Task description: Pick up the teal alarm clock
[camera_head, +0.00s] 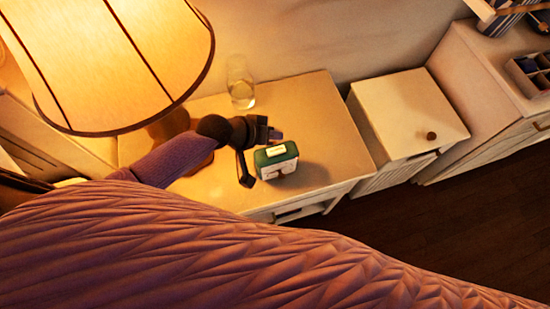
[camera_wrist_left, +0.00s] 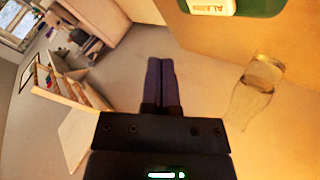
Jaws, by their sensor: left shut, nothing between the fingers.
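The teal alarm clock (camera_head: 277,161) stands on the nightstand (camera_head: 318,110), near its front edge. It is a small box with a dark green top and a pale label. In the left wrist view, part of the clock (camera_wrist_left: 232,7) shows at the top edge, to the right of the fingers. My left gripper (camera_head: 274,134) is just behind the clock in the head view. In the wrist view, its two fingers (camera_wrist_left: 161,84) are together with nothing between them. The clock is outside the fingers; I cannot tell whether the gripper body touches it. My right gripper is not in view.
A drinking glass (camera_head: 241,88) stands at the back of the nightstand. A large lit lamp (camera_head: 110,60) fills the upper left, close to my left arm. A quilted bed cover (camera_head: 180,255) spans the front. A white cabinet (camera_head: 405,112) with a round knob stands to the right.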

